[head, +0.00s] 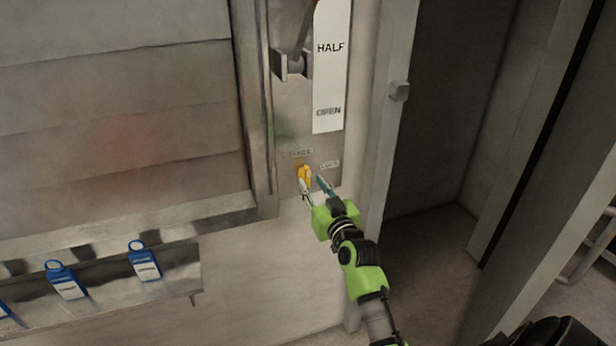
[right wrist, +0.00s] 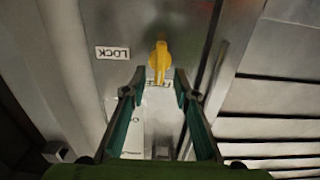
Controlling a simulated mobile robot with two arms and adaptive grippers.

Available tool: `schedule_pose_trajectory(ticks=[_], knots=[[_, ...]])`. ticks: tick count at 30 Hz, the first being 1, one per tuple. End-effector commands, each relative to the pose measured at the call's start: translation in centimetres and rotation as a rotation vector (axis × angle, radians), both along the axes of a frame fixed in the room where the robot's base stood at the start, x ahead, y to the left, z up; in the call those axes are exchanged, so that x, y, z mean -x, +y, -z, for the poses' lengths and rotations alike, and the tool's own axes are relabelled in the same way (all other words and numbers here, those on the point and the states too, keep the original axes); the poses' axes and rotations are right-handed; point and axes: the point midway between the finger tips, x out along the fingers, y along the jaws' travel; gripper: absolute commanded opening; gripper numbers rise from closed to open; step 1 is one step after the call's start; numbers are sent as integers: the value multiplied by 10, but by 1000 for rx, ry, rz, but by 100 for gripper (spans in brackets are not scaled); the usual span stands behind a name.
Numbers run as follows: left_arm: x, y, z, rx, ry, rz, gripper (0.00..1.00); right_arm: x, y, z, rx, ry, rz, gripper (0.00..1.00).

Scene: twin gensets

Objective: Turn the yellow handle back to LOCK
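The yellow handle (head: 304,174) sits low on a grey metal panel, beside a small LOCK label (head: 329,165) and below another small label (head: 302,153). In the right wrist view, the yellow handle (right wrist: 160,58) is upright with its narrow end toward my gripper, over a small white label; the LOCK label (right wrist: 112,52) is to its left, upside down. My right gripper (head: 315,187) is at the handle. In the right wrist view its fingers (right wrist: 159,84) are apart, on either side of the handle's narrow end; contact cannot be told. My left gripper is not in view.
Above the handle are a white HALF/OPEN scale (head: 330,75) and a metal lever bracket (head: 292,64). A post (head: 388,120) stands right of the panel, with a dark opening beyond. Blue tags (head: 66,281) hang on a rail (head: 110,295) at lower left.

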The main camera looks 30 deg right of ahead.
Motion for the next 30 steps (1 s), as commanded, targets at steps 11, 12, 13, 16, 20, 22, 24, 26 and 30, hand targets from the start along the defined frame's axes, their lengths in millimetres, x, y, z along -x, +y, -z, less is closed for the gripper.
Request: schedule_pose_trajectory(ticks=[11,12,13,16,20,22,24,26,30], knots=[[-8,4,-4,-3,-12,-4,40,-35,-9,0,1,1,0,27],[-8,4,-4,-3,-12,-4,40,-36,-9,0,1,0,0,27],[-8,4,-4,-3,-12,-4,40,-36,-9,0,1,0,0,27],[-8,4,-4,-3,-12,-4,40,-36,-9,0,1,0,0,27],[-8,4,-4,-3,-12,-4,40,-36,-9,0,1,0,0,17],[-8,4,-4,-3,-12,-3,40,-36,-9,0,1,0,0,0],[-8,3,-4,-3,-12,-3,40,-36,-9,1,1,0,0,0],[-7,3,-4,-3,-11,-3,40,-36,-9,1,1,0,0,0],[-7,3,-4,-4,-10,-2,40,-36,-9,0,-4,0,0,0]])
